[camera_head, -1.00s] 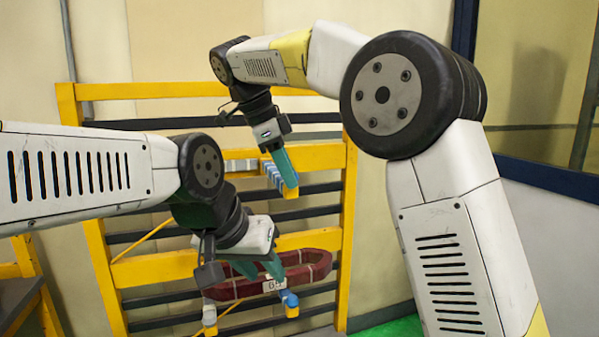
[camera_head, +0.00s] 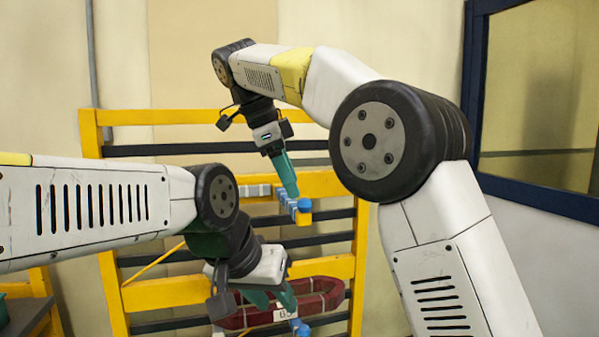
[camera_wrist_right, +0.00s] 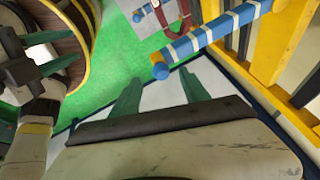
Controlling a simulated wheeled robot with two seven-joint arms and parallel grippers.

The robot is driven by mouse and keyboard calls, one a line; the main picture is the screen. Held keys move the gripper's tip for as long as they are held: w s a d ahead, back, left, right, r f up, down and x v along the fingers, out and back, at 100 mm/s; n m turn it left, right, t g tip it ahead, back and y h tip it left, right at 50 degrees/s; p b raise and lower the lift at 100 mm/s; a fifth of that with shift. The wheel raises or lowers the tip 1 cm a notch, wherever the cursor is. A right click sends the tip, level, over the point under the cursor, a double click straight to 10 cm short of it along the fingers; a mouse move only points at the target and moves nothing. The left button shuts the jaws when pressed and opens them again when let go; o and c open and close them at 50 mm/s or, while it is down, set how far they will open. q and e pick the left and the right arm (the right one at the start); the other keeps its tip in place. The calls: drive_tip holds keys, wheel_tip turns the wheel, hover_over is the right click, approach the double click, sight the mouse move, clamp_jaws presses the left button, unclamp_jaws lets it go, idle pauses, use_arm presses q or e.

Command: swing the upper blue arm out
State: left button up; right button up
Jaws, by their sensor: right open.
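The upper blue arm (camera_head: 285,200), banded blue and white, sticks out from the yellow rack and ends in an orange tip with a blue knob. It also shows in the right wrist view (camera_wrist_right: 217,30). My right gripper (camera_head: 286,177) is open beside the arm's outer end. In the wrist view its two teal fingers (camera_wrist_right: 161,92) are spread and empty, with the arm's tip above the gap between them; contact cannot be told. My left gripper (camera_head: 271,298) is lower, its teal fingers apart in front of the dark red coil (camera_head: 325,300).
The yellow rack (camera_head: 190,290) with dark bars stands against the wall. A lower blue arm end (camera_head: 298,326) shows under the coil. In the wrist view, a brown round part with yellow rims (camera_wrist_right: 55,30) lies at left, with green floor (camera_wrist_right: 120,60) between.

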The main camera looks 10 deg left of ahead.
drive_tip(key=shift+v, duration=1.35)
